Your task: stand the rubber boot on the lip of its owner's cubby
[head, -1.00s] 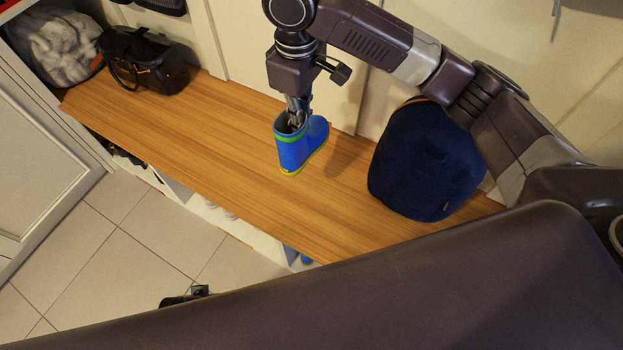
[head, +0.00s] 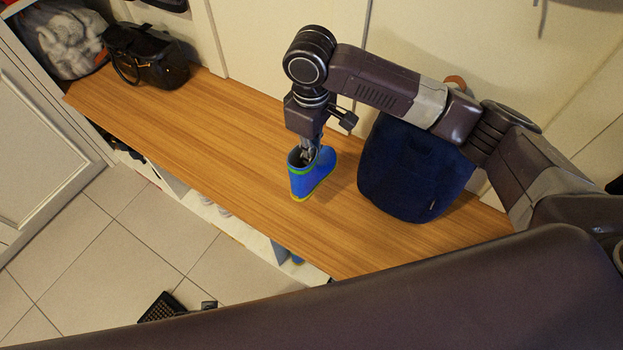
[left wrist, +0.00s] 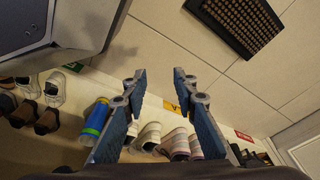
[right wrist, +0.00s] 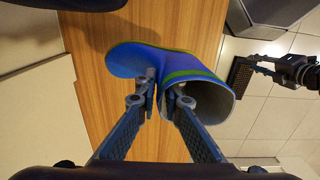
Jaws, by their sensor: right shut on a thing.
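The blue rubber boot (head: 313,178), with a green band and yellow sole edge, is upright over the wooden bench top. I cannot tell if its sole touches the wood. My right gripper (head: 309,150) is shut on its shaft rim; in the right wrist view the fingers (right wrist: 165,95) pinch the wall of the boot (right wrist: 195,45), one inside the opening. My left gripper (left wrist: 158,92) is open and empty in front of the cubbies under the bench. A blue boot-like item with green and yellow bands (left wrist: 95,122) stands in a cubby there. The cubby lip carries coloured labels, one yellow (left wrist: 172,107).
A dark blue backpack (head: 410,175) stands right of the boot. A black handbag (head: 147,57) and a grey bag (head: 68,40) are at the far left. Several shoes (left wrist: 150,135) fill the cubbies. A dark mat (head: 162,307) lies on the floor. The bench's middle is clear.

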